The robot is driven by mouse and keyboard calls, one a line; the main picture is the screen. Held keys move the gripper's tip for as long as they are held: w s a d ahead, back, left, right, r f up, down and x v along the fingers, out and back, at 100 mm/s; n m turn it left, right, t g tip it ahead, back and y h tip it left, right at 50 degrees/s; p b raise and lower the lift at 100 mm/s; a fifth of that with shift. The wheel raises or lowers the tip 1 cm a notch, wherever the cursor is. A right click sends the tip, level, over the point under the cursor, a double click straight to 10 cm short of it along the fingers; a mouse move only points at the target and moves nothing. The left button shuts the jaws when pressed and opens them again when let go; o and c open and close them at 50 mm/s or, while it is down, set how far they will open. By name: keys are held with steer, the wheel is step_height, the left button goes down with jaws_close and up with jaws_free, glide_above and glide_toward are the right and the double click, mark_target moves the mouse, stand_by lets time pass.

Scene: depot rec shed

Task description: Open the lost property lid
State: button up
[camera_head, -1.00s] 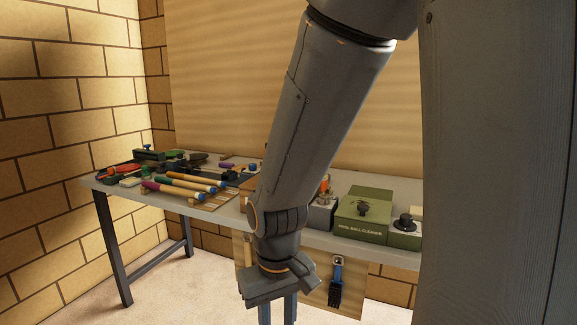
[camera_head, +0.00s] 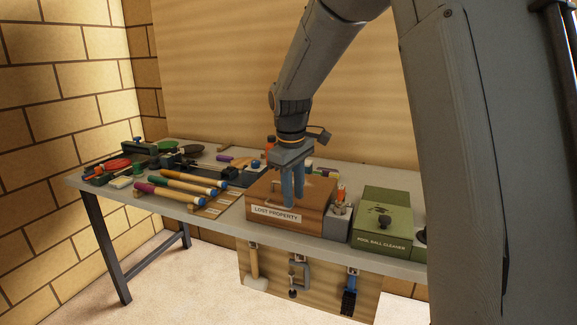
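The lost property box (camera_head: 262,214) is a brown wooden box with a white "LOST PROPERTY" label on its front. It stands near the front edge of the bench, and its lid (camera_head: 265,188) looks shut. My gripper (camera_head: 293,205) points down at the lid, with its two blue fingers in front of part of the top. The fingers look close together from this angle, and I cannot tell the gap between them or whether they touch the lid. Any handle on the lid is hidden behind the fingers or too unclear to make out.
A green pool ball cleaner box (camera_head: 381,220) with a dark knob stands right of the lost property box, with a small grey container (camera_head: 337,222) between them. Several coloured-handled sticks (camera_head: 180,188) lie to the left on the bench (camera_head: 225,222). Tools hang below the bench front.

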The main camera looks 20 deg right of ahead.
steer(key=w+r+n+p, duration=0.2)
steer(key=w+r+n, duration=0.1)
steer(key=w+r, duration=0.5)
steer(key=shift+t, duration=0.3)
steer(key=f, duration=0.2)
steer(key=w+f+p, duration=0.1)
steer(key=f, duration=0.2)
steer(key=w+f+p, duration=0.1)
steer(key=f, duration=0.2)
steer(key=shift+w+d, duration=0.15)
steer(key=shift+d, duration=0.2)
steer(key=shift+c, duration=0.4)
jaws_close()
